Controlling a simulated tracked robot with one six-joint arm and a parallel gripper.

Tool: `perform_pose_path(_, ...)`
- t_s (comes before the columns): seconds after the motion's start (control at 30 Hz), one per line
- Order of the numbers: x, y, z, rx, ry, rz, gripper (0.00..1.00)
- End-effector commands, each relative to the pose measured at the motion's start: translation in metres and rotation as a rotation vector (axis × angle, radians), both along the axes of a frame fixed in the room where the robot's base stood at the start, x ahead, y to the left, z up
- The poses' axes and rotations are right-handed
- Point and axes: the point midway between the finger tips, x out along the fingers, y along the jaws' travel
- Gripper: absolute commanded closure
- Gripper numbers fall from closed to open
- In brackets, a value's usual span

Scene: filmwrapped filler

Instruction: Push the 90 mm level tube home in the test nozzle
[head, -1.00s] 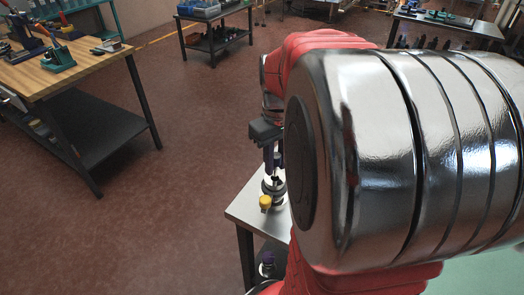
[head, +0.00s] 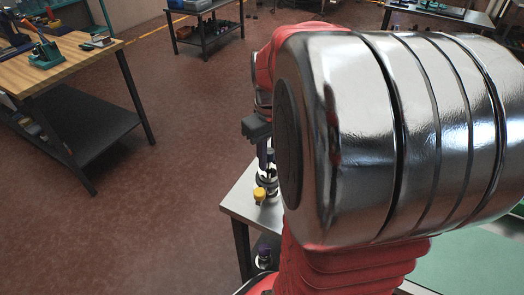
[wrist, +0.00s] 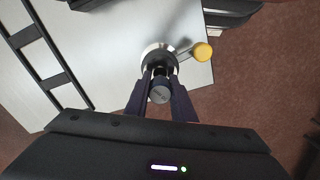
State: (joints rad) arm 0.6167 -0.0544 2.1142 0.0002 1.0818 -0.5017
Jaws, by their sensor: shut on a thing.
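My gripper (wrist: 162,98) is shut on the level tube (wrist: 160,95), whose dark grey round end faces the wrist camera between the two fingers. The test nozzle (wrist: 153,54), a silvery round fitting with a yellow knob (wrist: 203,52) on a side arm, is directly beyond the tube in the wrist view. The tube lines up over the nozzle there, but its lower end is hidden, so I cannot tell how deep it sits. In the head view my gripper (head: 264,160) points down at the nozzle; my arm hides much of this area.
The nozzle stands on a pale metal-topped table (head: 236,203), near its edge. A black ladder-like frame (wrist: 45,50) lies on the left of that table. A wooden workbench (head: 70,65) is at the far left, with clear brown floor (head: 185,130) between.

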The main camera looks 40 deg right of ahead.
Motion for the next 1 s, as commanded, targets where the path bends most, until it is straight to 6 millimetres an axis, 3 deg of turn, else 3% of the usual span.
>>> perform_pose_path(0.27,-0.0004,0.0002,-0.0044,0.001,0.002,0.000,1.00)
perform_pose_path(0.3,-0.0003,0.0002,-0.0041,0.001,0.001,0.000,0.75)
perform_pose_path(0.57,0.0000,0.0000,-0.0036,0.000,0.000,0.000,0.57)
perform_pose_path(1.0,0.0007,-0.0005,0.0053,-0.001,-0.002,0.000,0.56)
